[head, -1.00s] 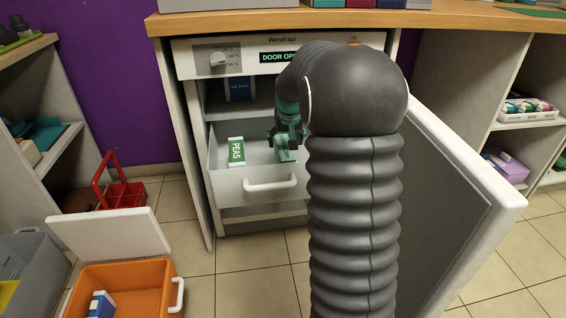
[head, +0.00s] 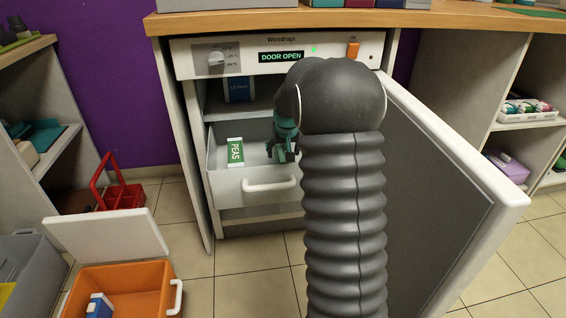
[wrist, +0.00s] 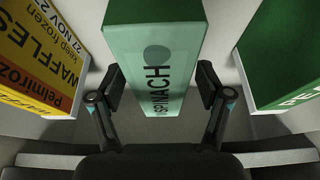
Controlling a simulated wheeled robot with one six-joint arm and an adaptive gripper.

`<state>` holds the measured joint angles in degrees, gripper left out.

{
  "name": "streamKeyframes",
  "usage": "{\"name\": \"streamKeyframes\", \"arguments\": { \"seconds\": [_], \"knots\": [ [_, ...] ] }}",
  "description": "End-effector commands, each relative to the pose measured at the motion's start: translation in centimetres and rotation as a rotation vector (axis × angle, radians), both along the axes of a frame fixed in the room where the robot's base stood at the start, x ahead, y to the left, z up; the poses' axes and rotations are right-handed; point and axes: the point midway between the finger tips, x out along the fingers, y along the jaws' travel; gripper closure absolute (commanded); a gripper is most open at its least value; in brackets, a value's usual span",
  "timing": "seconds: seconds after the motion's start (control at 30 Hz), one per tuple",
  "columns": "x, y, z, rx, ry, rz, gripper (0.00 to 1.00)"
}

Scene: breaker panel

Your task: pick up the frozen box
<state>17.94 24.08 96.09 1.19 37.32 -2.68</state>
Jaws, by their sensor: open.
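A teal SPINACH box (wrist: 160,62) stands between the two open fingers of my gripper (wrist: 162,85) in the wrist view. A gap shows on each side of it, and the fingers are not closed on it. In the head view my gripper (head: 283,154) is low inside the pulled-out white freezer drawer (head: 222,180), and the spinach box is mostly hidden there. A green PEAS box (head: 235,152) lies in the same drawer to the left; it shows at the right of the wrist view (wrist: 285,55). A yellow WAFFLES box (wrist: 38,55) is at the left of the wrist view.
The freezer door (head: 440,175) stands open at the right; the display (head: 281,57) reads DOOR OPEN. A blue box (head: 240,90) sits on the shelf above the drawer. An orange cool box (head: 130,280) with a blue-and-white carton inside stands on the floor at front left.

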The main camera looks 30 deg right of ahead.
Motion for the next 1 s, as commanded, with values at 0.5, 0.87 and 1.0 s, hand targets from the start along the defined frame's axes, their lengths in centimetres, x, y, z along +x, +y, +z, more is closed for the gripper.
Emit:
{"name": "streamKeyframes", "arguments": {
  "seconds": [0.5, 0.87, 1.0],
  "knots": [
    [-0.01, 0.02, -0.47, 0.000, 0.001, 0.000, 0.23],
    [0.00, 0.03, -0.47, 0.000, 0.001, 0.000, 0.83],
    [0.04, 0.02, -0.36, -0.001, -0.002, 0.000, 1.00]
  ]
}}
